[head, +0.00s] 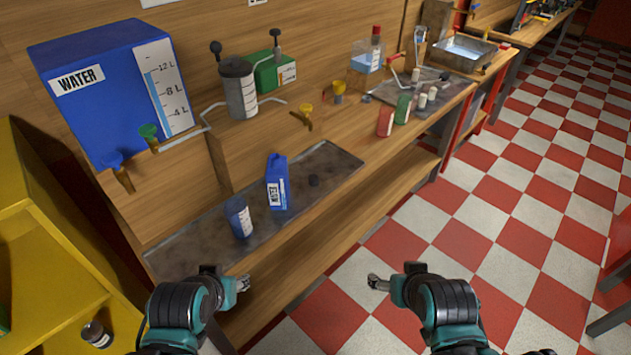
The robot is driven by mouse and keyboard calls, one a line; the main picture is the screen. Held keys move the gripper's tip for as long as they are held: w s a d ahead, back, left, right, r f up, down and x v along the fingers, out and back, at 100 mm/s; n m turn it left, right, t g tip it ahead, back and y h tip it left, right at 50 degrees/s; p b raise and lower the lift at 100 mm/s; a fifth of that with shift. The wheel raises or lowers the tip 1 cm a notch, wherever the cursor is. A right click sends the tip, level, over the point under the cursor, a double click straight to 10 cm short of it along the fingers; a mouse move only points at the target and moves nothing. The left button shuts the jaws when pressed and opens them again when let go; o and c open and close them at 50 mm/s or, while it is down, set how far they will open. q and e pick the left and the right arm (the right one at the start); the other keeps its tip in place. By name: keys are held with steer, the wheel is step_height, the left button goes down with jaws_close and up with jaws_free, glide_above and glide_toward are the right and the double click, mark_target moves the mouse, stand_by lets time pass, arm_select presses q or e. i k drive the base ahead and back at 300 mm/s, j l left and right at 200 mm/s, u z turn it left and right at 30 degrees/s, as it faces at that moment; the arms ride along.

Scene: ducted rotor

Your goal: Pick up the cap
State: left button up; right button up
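A small dark cap (314,181) lies on the grey metal tray (335,165) on the bench, just right of a blue labelled container (277,185). A blue measuring cup (239,218) with a white scale stands on the tray to the left. My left gripper (243,284) is in front of the bench's front edge, below the cup and apart from the cap. My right gripper (377,284) is over the floor in front of the bench, also apart from the cap. Neither gripper visibly holds anything; their finger gaps are too small to judge.
A large blue WATER tank (110,85) with a green-handled tap (149,135) stands at the back left. A grey canister (238,88) and yellow-handled tap (304,115) are behind the tray. Red and green containers (403,108) stand further right. The tray around the cap is clear.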

mark_target(313, 180)
steer(key=u, duration=0.45)
steer(key=i+l+u, duration=0.15)
steer(key=u, duration=0.25)
steer(key=i+l+u, duration=0.1)
steer(key=l+u, duration=0.45)
steer(key=u, duration=0.3)
steer(key=i+l+u, duration=0.1)
steer(key=l, duration=0.6)
steer(key=l+u, duration=0.15)
steer(key=l, duration=0.55)
steer(key=i, duration=0.05)
